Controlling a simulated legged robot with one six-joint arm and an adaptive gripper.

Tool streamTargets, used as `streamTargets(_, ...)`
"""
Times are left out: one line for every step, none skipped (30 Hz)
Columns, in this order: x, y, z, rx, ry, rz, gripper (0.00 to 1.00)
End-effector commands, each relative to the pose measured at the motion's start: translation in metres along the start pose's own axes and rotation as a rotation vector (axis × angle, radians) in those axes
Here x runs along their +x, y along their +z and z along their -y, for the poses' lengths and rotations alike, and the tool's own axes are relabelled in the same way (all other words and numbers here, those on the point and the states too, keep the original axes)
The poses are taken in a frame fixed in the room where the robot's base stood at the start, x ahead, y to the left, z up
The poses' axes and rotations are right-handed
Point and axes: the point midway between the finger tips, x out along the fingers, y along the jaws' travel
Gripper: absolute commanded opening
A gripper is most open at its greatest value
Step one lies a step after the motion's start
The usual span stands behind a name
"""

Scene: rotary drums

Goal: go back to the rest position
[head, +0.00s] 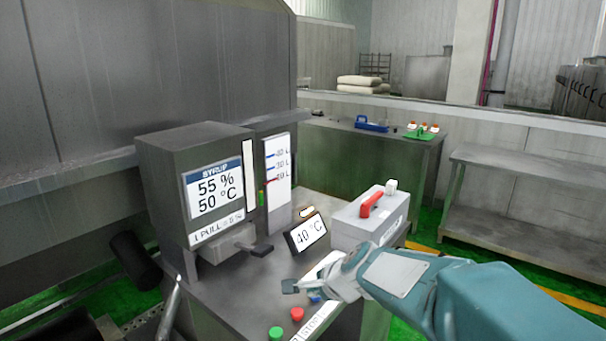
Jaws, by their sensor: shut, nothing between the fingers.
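My gripper (291,287) is shut and empty, at the end of my teal arm that reaches in from the lower right. It is over the front part of the grey metal bench (240,283). The syrup dispenser (190,190) stands to its left, with a screen reading 55 % and 50 °C. A small sign reading 40 °C (308,234) stands behind the gripper. A pale box with a red handle (368,212) sits to the right of the sign. My wrist hides part of the bench and its front label.
Red (297,314) and green (276,333) buttons are at the bench front. A level gauge (278,172) stands behind the dispenser. A far counter (400,142) carries a blue item and a green rack. An empty metal table (530,175) stands at right.

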Motion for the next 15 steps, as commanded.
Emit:
streamTargets(-0.021, 0.003, -0.006, -0.090, 0.007, -0.005, 0.00)
streamTargets(-0.031, 0.004, -0.011, -0.146, 0.016, -0.008, 0.00)
streamTargets(-0.044, 0.005, -0.019, -0.221, 0.029, -0.014, 0.00)
streamTargets(-0.054, 0.007, -0.025, -0.276, 0.040, -0.017, 0.00)
streamTargets(-0.064, 0.007, -0.031, -0.331, 0.051, -0.022, 0.00)
streamTargets(-0.076, 0.009, -0.039, -0.403, 0.068, -0.028, 0.00)
streamTargets(-0.085, 0.009, -0.046, -0.456, 0.081, -0.033, 0.00)
streamTargets(-0.094, 0.009, -0.053, -0.509, 0.095, -0.039, 0.00)
streamTargets(-0.106, 0.009, -0.063, -0.580, 0.115, -0.048, 0.00)
streamTargets(-0.114, 0.009, -0.070, -0.632, 0.131, -0.054, 0.00)
streamTargets(-0.123, 0.009, -0.078, -0.683, 0.148, -0.060, 0.00)
streamTargets(-0.134, 0.009, -0.089, -0.750, 0.171, -0.070, 0.00)
streamTargets(-0.141, 0.008, -0.097, -0.800, 0.190, -0.077, 0.00)
streamTargets(-0.149, 0.008, -0.105, -0.848, 0.210, -0.085, 0.00)
streamTargets(-0.159, 0.007, -0.117, -0.913, 0.238, -0.095, 0.00)
